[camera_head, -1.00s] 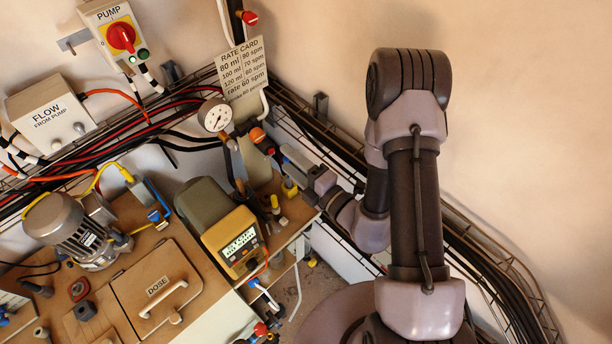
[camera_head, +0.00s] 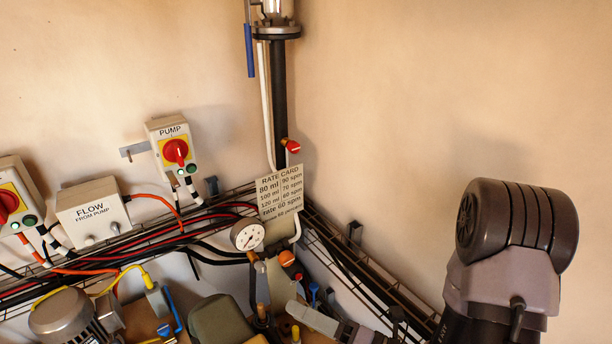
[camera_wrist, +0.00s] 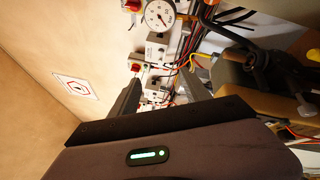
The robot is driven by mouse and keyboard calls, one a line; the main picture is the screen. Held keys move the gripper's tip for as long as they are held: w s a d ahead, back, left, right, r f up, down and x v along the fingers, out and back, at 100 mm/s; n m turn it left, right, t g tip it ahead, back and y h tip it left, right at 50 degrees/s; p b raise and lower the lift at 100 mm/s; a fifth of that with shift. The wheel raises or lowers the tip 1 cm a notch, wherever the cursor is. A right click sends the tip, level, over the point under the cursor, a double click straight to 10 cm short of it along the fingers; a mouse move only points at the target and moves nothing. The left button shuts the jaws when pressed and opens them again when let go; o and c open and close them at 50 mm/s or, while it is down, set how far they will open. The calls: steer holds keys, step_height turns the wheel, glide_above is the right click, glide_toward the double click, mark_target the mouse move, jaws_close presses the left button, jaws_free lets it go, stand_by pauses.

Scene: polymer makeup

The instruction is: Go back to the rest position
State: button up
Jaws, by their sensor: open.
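My gripper (camera_wrist: 162,90) shows in the wrist view with its two dark fingers apart and nothing between them. In the head view only a grey part of its end shows at the bottom, below an orange knob (camera_head: 287,258). My arm's dark, ribbed elbow (camera_head: 515,225) is at the lower right, and the lower arm is cut off by the frame. A round pressure gauge (camera_head: 247,235) stands left of the orange knob; it also shows at the top of the wrist view (camera_wrist: 159,15).
A rate card (camera_head: 279,192) hangs by a dark vertical pipe. The pump switch box (camera_head: 172,150) and flow box (camera_head: 92,211) are on the left wall. A wire cable tray (camera_head: 345,262) runs along both walls. The upper right wall is clear.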

steer(key=s+a+f+n+g+h+b, duration=0.1)
steer(key=s+f+n+g+h+b, duration=0.25)
steer(key=s+n+g, duration=0.55)
steer(key=s+a+f+n+g+h+b, duration=0.25)
steer(key=s+n+b, duration=0.35)
steer(key=n, duration=0.7)
steer(key=w+d+n+t+h+b, duration=0.2)
steer(key=d+n+t+h+b, duration=0.3)
steer(key=d+n, duration=0.5)
steer(key=d+t+h, duration=0.2)
steer(key=h, duration=0.1)
steer(key=shift+w+d+n+t, duration=0.15)
steer(key=shift+w+n+t, duration=0.2)
steer(key=shift+w+n, duration=0.05)
